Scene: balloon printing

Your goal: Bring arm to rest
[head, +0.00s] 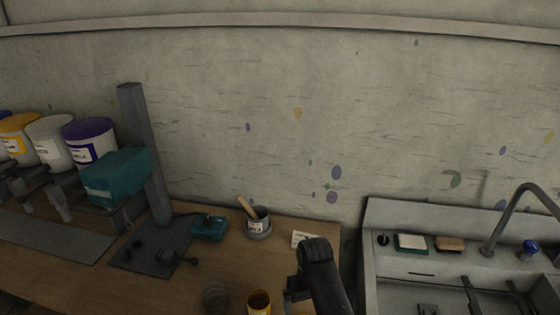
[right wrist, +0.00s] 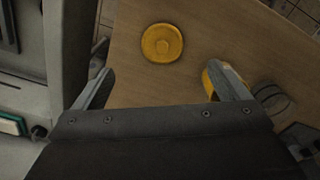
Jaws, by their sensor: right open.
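My right gripper (right wrist: 163,80) is open, with its two fingers spread wide and nothing between them. My right arm also shows at the bottom of the head view, near the right end of the wooden table (head: 185,280). A round yellow lid-like disc (right wrist: 162,43) lies on the table beyond the fingertips in the right wrist view. A yellow container (head: 259,303) stands left of my right arm, partly cut off by the frame. In the right wrist view a yellow object (right wrist: 211,79) is partly hidden behind the right finger. My left gripper is not in view.
A grey post with a teal block (head: 117,177) stands at left, beside paint buckets (head: 89,142). A grey pot with a wooden stick (head: 257,226), a teal box (head: 209,228) and a white card (head: 305,239) are on the table. A sink (head: 425,262) adjoins at right.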

